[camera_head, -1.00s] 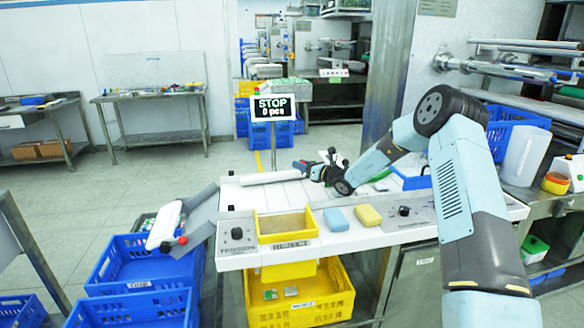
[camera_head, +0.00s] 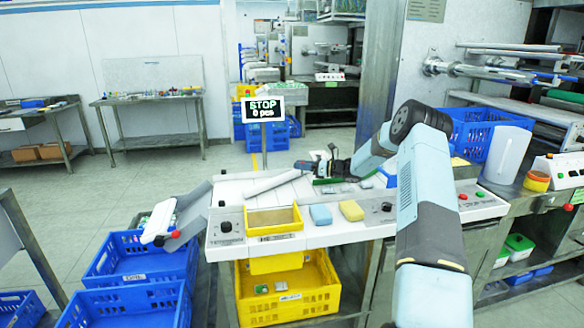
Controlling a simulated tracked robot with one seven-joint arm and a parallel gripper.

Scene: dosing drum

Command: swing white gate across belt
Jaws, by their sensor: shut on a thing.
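The white gate (camera_head: 272,183) is a long pale bar lying at a slant over the white belt surface (camera_head: 230,189). Its near left end points toward the chute side and its far right end is by my gripper (camera_head: 299,165). My gripper is small and dark in this view, at the far side of the belt, and is shut at the gate's right end. The exact grip on the gate is too small to see. My forearm comes in from the right and hides part of the belt's right side.
A grey chute (camera_head: 188,219) slopes left toward blue crates (camera_head: 140,262).

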